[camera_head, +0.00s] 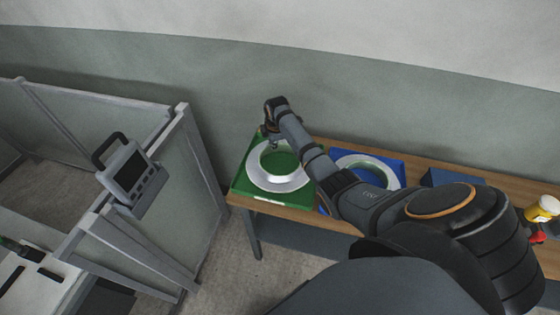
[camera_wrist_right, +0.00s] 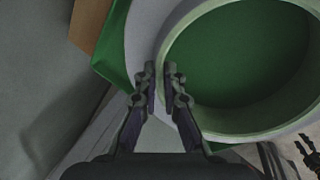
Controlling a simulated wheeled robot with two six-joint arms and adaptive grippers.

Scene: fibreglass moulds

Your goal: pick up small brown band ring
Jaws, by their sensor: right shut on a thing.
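No ring that looks brown shows. A pale ring with a wide white flange (camera_head: 256,178) lies on a green square board (camera_head: 240,188) at the left end of the bench. In the right wrist view its raised band (camera_wrist_right: 245,136) looks pale green, around a green middle. My right gripper (camera_head: 270,137) reaches down at the ring's far side. In the wrist view its fingertips (camera_wrist_right: 160,76) are close together, one on each side of the band wall, and shut on it. The contact is partly hidden by the fingers. My left gripper is not in view.
A wooden bench (camera_head: 420,178) runs along the wall. A blue board (camera_head: 394,164) with another pale ring (camera_head: 380,165) is to the right. A yellow bottle (camera_head: 543,208) stands at the far right. A grey frame with a control panel (camera_head: 130,176) stands left.

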